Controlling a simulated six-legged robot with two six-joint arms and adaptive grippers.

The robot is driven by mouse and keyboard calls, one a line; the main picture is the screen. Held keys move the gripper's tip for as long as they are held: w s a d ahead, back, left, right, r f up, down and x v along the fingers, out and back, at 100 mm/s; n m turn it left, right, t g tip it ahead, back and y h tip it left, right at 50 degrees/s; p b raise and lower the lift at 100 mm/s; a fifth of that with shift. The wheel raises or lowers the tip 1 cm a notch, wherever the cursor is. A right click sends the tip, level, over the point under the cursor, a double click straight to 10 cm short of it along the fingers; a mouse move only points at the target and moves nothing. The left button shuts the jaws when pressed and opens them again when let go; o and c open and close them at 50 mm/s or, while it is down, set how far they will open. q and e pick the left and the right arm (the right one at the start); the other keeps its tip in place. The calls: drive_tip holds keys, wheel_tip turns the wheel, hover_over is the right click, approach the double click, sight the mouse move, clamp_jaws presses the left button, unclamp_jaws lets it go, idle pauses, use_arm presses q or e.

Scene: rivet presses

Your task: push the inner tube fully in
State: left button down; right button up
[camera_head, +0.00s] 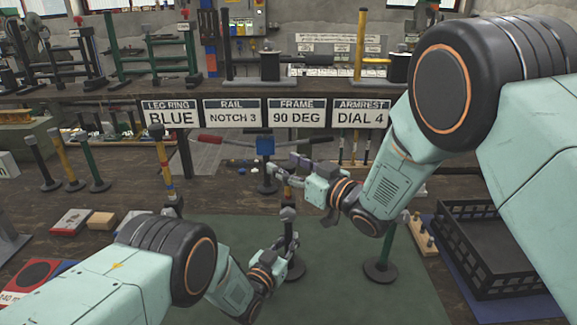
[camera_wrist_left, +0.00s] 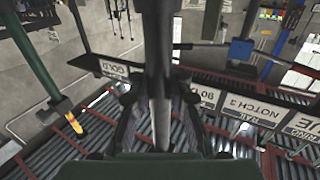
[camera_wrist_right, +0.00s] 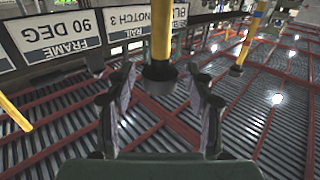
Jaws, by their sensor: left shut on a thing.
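My left gripper (camera_head: 288,222) is shut on a dark upright tube (camera_wrist_left: 159,75), which runs between its fingers in the left wrist view. In the head view, a post with a round base (camera_head: 291,269) stands below that gripper on the green mat. My right gripper (camera_head: 285,177) is above the left one, close to a blue block (camera_head: 265,146) on a bar with a red grip. In the right wrist view its fingers (camera_wrist_right: 162,112) are apart, with a yellow tube (camera_wrist_right: 161,35) ending in a dark collar beyond them. I cannot tell which tube is the inner one.
Signs (camera_head: 295,113) hang from the shelf edge at the back. Several posts (camera_head: 75,165) stand at the left of the table. Another post (camera_head: 380,270) stands right of the grippers. A black crate (camera_head: 490,250) is at the right. The green mat (camera_head: 340,290) has free room in front.

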clamp_jaws()
idle(0.3)
drive_tip(key=shift+f, duration=1.6)
drive_tip(key=shift+c, duration=1.2)
unclamp_jaws()
drive_tip(key=shift+f, duration=0.1)
drive_tip(key=o, duration=0.4)
drive_tip(key=shift+s+d, duration=0.1)
drive_tip(key=shift+d, duration=0.05)
drive_tip(key=v, duration=1.1)
drive_tip(key=shift+s+d, duration=0.25)
